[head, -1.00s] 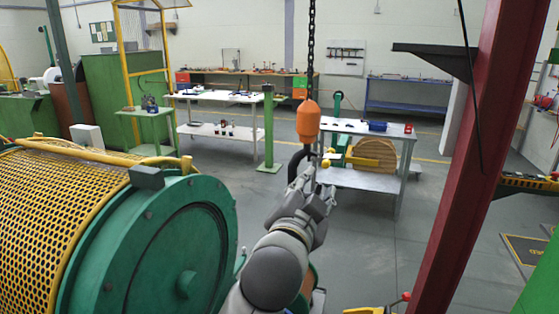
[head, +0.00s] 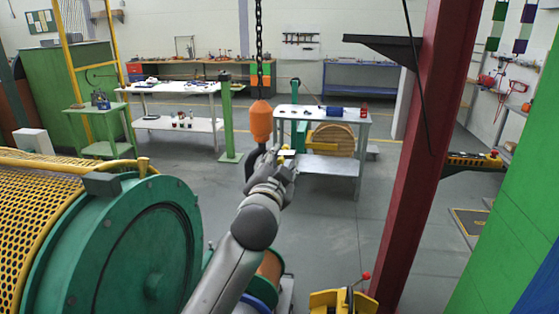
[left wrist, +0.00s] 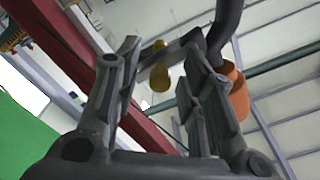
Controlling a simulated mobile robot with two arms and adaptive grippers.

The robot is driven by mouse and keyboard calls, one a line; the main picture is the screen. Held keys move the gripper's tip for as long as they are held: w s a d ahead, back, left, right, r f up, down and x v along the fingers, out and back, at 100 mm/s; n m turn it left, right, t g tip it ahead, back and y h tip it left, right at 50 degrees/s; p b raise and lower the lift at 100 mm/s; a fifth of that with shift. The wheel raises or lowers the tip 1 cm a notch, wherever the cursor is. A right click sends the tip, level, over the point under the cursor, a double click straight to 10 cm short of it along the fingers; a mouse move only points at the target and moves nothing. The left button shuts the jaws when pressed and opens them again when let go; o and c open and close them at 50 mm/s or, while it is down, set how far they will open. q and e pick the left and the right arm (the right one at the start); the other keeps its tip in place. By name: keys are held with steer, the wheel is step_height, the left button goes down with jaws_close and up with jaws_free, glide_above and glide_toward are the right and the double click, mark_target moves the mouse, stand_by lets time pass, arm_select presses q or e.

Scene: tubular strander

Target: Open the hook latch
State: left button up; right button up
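A dark hook (head: 251,164) hangs under an orange hook block (head: 260,122) on a chain. The block (left wrist: 235,90) and part of the dark hook (left wrist: 225,25) also show in the left wrist view. A grey latch bar with a yellow knob (left wrist: 160,68) shows between my left fingertips there. My left gripper (head: 279,166) is at the hook, partly covering it. In the left wrist view the left gripper (left wrist: 163,77) is open, its fingers apart on either side of the knob. Whether a finger touches the latch I cannot tell. My right gripper is not in view.
A green strander drum (head: 125,255) with a yellow mesh guard (head: 45,205) stands at the left. A red column (head: 430,130) rises at the right. A table (head: 340,117) with a wooden reel stands behind the hook. Open floor (head: 330,235) lies between.

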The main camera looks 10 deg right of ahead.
arm_select(q)
steer(key=shift+w, duration=0.1)
jaws_close()
steer(key=shift+f+m+p, duration=0.2)
steer(key=shift+m+p, duration=0.15)
steer(key=shift+m, duration=0.55)
steer(key=shift+f+m, duration=0.25)
steer(key=shift+m, duration=0.25)
jaws_free()
steer(key=shift+a, duration=0.1)
